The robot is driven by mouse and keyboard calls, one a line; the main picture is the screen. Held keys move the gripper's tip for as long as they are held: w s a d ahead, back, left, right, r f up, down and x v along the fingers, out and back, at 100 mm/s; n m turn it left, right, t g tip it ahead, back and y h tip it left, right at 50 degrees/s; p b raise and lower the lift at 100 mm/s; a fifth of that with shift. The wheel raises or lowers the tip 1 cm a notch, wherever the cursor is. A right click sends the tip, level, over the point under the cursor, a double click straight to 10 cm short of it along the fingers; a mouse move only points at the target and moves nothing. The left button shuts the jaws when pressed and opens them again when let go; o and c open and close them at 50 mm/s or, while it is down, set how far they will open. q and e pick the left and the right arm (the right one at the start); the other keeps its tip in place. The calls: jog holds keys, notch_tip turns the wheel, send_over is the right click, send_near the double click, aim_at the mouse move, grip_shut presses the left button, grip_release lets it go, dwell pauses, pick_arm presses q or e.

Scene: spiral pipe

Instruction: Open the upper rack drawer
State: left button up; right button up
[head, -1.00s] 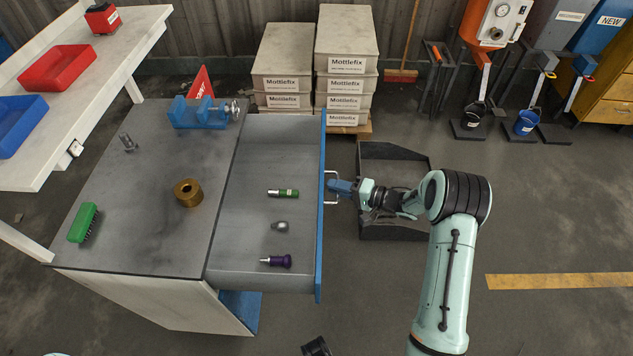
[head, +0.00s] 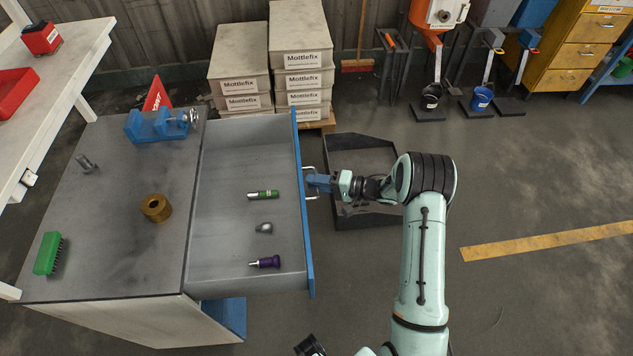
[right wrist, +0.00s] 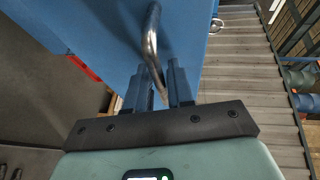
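The upper rack drawer (head: 230,262) is pulled well out to the right of the grey-topped cabinet (head: 115,235). It has grey inner walls and a blue front (head: 304,225). A green-and-silver tool (head: 264,194), a grey metal piece (head: 264,228) and a purple-handled tool (head: 265,262) lie inside. My right gripper (head: 315,182) is at the metal handle (head: 309,196) on the drawer front. In the right wrist view, the handle (right wrist: 152,45) passes between the blue fingers (right wrist: 162,82), which look closed around it. My left gripper is not clearly visible.
A blue vise (head: 152,126), a brass ring (head: 156,208) and a green brush (head: 48,253) are on the cabinet top. A dark open bin (head: 362,215) stands on the floor beyond my right forearm. Stacked Mottlefix boxes (head: 303,60) stand behind.

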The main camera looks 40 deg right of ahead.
jog(key=shift+s, duration=0.1)
jog(key=v, duration=1.3)
jog(key=shift+r, duration=0.1)
jog(key=shift+s, duration=0.1)
